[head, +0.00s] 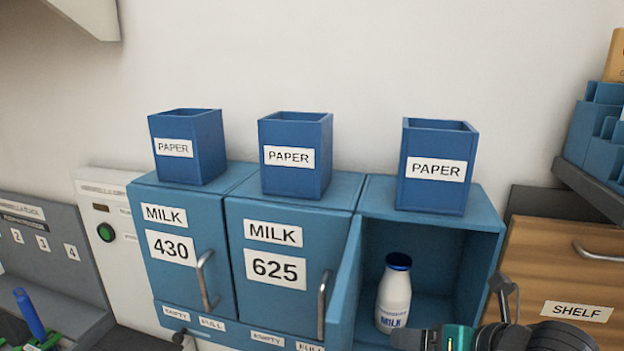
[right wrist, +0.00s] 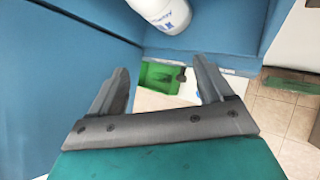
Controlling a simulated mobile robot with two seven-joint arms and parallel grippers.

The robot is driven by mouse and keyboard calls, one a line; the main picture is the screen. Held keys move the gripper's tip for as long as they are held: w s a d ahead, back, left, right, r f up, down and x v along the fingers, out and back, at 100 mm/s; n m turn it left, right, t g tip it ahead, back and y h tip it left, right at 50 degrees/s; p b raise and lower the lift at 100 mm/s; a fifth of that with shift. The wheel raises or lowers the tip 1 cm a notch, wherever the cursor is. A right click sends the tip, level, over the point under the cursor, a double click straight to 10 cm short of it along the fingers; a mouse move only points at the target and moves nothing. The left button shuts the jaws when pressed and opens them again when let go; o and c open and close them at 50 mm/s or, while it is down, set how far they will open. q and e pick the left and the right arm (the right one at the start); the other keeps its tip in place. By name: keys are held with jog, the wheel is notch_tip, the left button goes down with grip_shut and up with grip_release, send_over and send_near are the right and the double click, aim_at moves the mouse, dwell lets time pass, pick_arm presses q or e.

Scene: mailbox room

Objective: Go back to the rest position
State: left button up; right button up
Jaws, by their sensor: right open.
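My right gripper (right wrist: 160,90) is open, with nothing between its fingers. In the head view it comes in at the lower right, in front of the open milk compartment (head: 476,262). A white milk bottle (head: 394,295) with a blue cap stands upright inside that compartment. Its lower part also shows at the top of the right wrist view (right wrist: 165,12), beyond the fingertips and apart from them. My left gripper is not in view.
The compartment door (head: 345,292) stands open on its left side. Closed milk boxes 430 (head: 183,275) and 625 (head: 275,300) are to the left. Blue paper bins (head: 436,190) stand on top. A wooden shelf drawer (head: 550,265) is at the right.

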jog(key=s+d+f+m+g+h, duration=0.1)
jog(key=s+f+m+g+h, duration=0.15)
jog(key=s+f+m, duration=0.8)
jog(key=s+d+f+m+g+h, duration=0.25)
jog(key=s+m, duration=0.85)
jog(key=m, duration=1.2)
jog(key=w+a+f+t+y, duration=0.2)
jog(key=w+a+f+t, duration=0.1)
jog(key=w+f+t, duration=0.3)
notch_tip(320, 180, down, 3)
jog(key=shift+w+a+r+n+t, duration=0.1)
jog(key=shift+w+a+n+t, duration=0.3)
jog(key=shift+w, duration=0.65)
